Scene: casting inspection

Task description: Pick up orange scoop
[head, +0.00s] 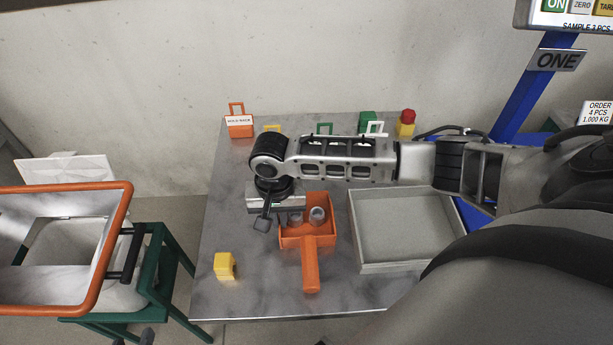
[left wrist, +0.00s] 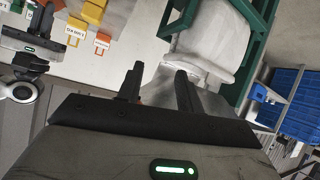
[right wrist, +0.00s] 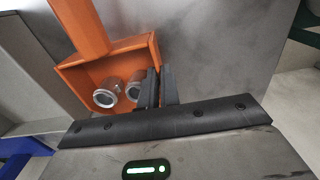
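The orange scoop (head: 291,240) lies on the metal table with its handle toward the front edge. Several small metal castings, at least two (head: 317,215), sit in its pan. The scoop also shows in the right wrist view (right wrist: 85,68). My right gripper (head: 262,224) hangs just left of the pan in the head view. In the right wrist view its fingers (right wrist: 161,88) are together with no object seen between them, overlapping the pan's edge in the picture; contact cannot be told. My left gripper (left wrist: 157,85) is open and empty; its fingertips show at the head view's bottom left (head: 133,338).
A grey tray (head: 358,235) stands right of the scoop. A yellow block (head: 224,266) lies at the table's front left. An orange tagged weight (head: 239,127) and other coloured pieces line the back. An orange-rimmed bin (head: 120,215) and green stand (head: 165,275) are at left.

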